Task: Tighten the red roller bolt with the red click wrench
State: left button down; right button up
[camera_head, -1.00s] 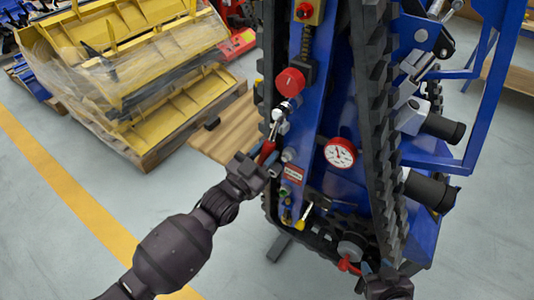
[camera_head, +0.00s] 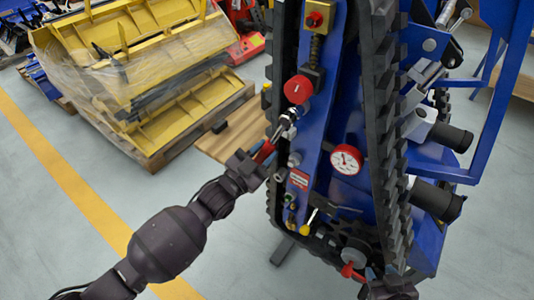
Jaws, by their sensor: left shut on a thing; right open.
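The red click wrench (camera_head: 264,151) slants up and right from my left gripper (camera_head: 252,167), which is shut on its handle. Its silver head (camera_head: 286,124) is at the dark and silver fitting just below a red disc (camera_head: 298,89) on the blue carrier frame (camera_head: 319,125). I cannot tell whether the head is seated on a bolt; the roller bolt itself is not clearly visible. My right gripper (camera_head: 389,288) is open at the bottom edge, partly cut off, beside a red handle (camera_head: 351,270) low on the carrier.
A red-rimmed gauge (camera_head: 346,159) and a yellow-knobbed lever (camera_head: 307,226) sit on the carrier. Black tracks (camera_head: 377,110) run along it. Wrapped yellow parts (camera_head: 130,60) lie on a pallet at upper left.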

pick_arm(q)
jog(key=shift+r, duration=0.1)
jog(key=shift+w+a+r+m+g, duration=0.3)
jog(key=shift+a+m, duration=0.2)
jog(key=shift+m, duration=0.2)
pick_arm(e)
jog(key=shift+s+r, duration=0.1)
jog(key=shift+s, duration=0.3)
jog(key=shift+w+r, duration=0.1)
jog(key=shift+w, duration=0.05)
pick_arm(q)
jog(key=shift+w+a+r+m+p, duration=0.2)
jog(key=shift+m+p, duration=0.1)
jog(key=shift+p, duration=0.1)
jog(key=shift+w+a+r+m+h, duration=0.1)
jog(key=shift+w+a+m+h, duration=0.1)
jog(key=shift+a+m+h, duration=0.15)
jog(key=shift+d, duration=0.1)
pick_arm(e)
jog(key=shift+w+r, duration=0.4)
jog(key=shift+r, duration=0.15)
jog(key=shift+s, duration=0.1)
jog(key=shift+s, duration=0.1)
